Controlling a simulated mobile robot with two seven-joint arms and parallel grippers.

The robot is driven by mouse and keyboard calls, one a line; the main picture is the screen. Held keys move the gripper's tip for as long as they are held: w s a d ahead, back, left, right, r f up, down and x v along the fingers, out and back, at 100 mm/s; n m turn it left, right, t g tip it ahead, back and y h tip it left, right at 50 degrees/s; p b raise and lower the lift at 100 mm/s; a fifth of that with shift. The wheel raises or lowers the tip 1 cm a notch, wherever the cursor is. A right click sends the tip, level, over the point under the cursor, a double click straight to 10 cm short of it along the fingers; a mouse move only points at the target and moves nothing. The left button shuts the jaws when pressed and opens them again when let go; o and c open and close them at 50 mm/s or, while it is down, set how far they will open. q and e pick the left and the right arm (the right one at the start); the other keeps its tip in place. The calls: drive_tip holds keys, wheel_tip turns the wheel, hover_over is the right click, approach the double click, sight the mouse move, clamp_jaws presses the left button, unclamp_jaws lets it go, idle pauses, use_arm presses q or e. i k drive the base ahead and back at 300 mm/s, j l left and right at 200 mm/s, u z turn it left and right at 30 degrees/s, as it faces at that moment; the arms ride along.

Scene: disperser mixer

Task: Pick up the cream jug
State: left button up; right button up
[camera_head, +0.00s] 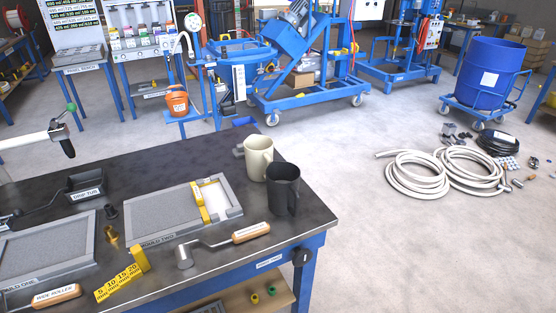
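The cream jug (258,157) stands upright near the back right edge of the dark workbench (150,165). A black jug (284,188) stands just in front of it and to its right, and hides a little of its lower right side. A white arm link enters from the left, ending in a small dark part that I take for my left gripper (66,146). It is above the bench's back left, well away from the cream jug. Its fingers are too small to read. My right gripper is out of view.
Mould two (150,216) lies left of the jugs, with a wooden-handled roller (250,232) in front. Mould one (45,248), a drip tub (86,186) and a yellow scale (120,282) are further left. The bench's right edge is close to the jugs; hoses (420,174) lie on the floor beyond.

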sight(258, 148)
drive_tip(key=l+z, duration=0.15)
drive_tip(key=z, duration=1.65)
drive_tip(key=i+z, duration=0.2)
drive_tip(key=i, duration=1.15)
drive_tip(key=i+u, duration=0.4)
drive_tip(key=i, duration=0.15)
drive_tip(key=i+l+u, duration=0.1)
drive_tip(key=i+u, duration=0.35)
drive_tip(key=i+j+u, duration=0.1)
drive_tip(key=i+u, duration=0.65)
drive_tip(key=i+l+u, duration=0.1)
drive_tip(key=i+u, duration=0.25)
drive_tip(key=i+j+u, duration=0.15)
drive_tip(key=i+u, duration=0.35)
drive_tip(key=i+l+u, duration=0.1)
drive_tip(key=i+u, duration=0.8)
drive_tip(key=i+l+u, duration=0.2)
drive_tip(key=i+u, duration=0.25)
drive_tip(key=i, duration=0.05)
